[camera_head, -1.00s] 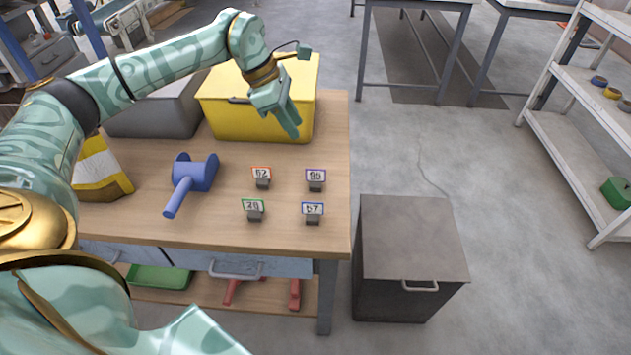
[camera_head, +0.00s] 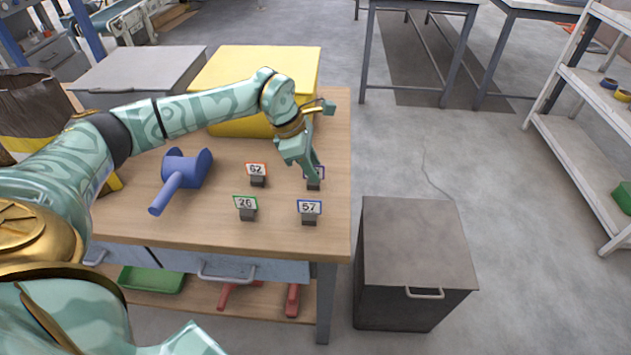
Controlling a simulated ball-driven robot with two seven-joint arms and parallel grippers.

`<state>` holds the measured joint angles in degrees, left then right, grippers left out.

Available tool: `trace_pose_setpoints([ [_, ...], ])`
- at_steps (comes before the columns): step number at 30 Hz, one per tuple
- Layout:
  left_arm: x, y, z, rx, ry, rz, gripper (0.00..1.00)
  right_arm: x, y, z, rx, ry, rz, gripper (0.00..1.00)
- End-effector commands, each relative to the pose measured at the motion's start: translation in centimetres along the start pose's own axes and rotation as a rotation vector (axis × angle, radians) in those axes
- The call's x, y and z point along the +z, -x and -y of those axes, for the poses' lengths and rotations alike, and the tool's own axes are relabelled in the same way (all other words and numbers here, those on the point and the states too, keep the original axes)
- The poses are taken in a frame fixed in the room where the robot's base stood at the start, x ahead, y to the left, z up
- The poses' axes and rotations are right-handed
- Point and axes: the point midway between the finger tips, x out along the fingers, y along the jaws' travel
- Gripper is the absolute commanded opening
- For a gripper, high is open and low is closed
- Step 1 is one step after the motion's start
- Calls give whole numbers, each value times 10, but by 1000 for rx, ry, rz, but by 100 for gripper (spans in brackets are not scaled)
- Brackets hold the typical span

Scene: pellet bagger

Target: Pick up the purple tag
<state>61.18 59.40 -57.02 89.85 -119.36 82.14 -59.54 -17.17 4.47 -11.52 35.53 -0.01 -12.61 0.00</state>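The purple tag (camera_head: 313,185), a small purple-framed card on a dark grey block, stands on the wooden table at the back right of the tag group. My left gripper (camera_head: 313,174) comes down over it from behind and hides most of its card. Its fingers overlap in this view, so I cannot tell whether they are open or shut, or whether they touch the tag. An orange-red tag (camera_head: 257,175), a green tag (camera_head: 247,207) and a blue tag (camera_head: 309,212) stand close by. My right gripper is out of view.
A yellow box (camera_head: 240,72) and a grey box (camera_head: 135,72) stand at the back of the table (camera_head: 200,228). A dark metal bin (camera_head: 420,245) stands on the floor right of the table.

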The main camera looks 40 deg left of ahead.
Motion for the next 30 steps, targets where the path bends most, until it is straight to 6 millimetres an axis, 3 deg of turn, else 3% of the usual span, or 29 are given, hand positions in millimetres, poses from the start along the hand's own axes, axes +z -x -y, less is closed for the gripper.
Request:
trace_pose_setpoints([
  [2, -1, -11, 0, -3, 1, 0, 31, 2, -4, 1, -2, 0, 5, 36],
  [8, 0, -10, 0, 1, 1, 1, 31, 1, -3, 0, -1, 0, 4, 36],
  [12, 0, -10, 0, 1, 1, 1, 0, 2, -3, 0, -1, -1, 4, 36],
  [23, 2, -5, 0, 2, 0, 2, 0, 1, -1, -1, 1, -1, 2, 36],
  [30, 14, 30, 1, 6, -1, 3, 0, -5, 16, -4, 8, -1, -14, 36],
])
